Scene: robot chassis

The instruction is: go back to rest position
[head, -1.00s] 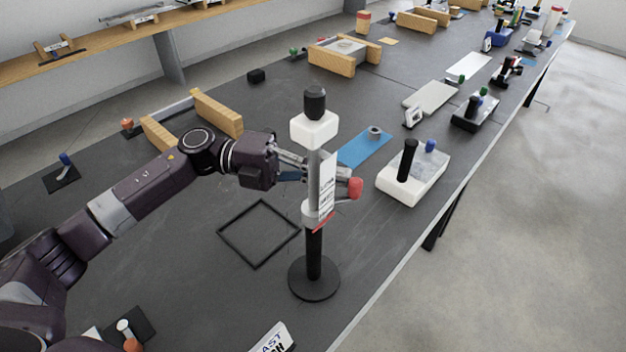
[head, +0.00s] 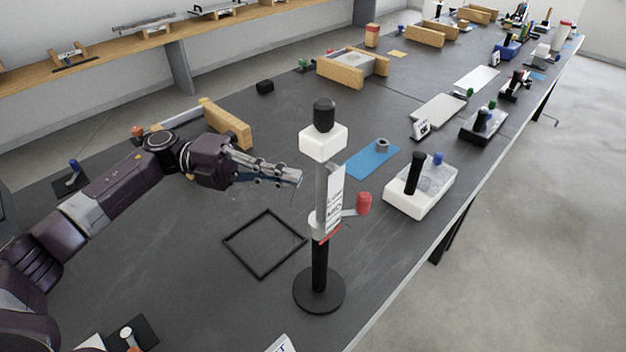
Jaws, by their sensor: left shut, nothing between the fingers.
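My left arm comes in from the left in the head view. My left gripper (head: 297,178) is shut and empty, held above the dark table, just left of a post stand. The post stand (head: 320,258) is upright on a round black base, with a white block and black knob on top, a label, and a red-tipped lever (head: 363,203) on its right side. The gripper's fingertips look apart from the stand. My right gripper is not in view.
A black square frame (head: 226,243) lies on the table (head: 200,300) below my gripper. Wooden blocks (head: 228,124) stand behind my arm. A blue mat (head: 366,164) and a white box with a black handle (head: 433,196) are to the right. The table's right edge borders open floor.

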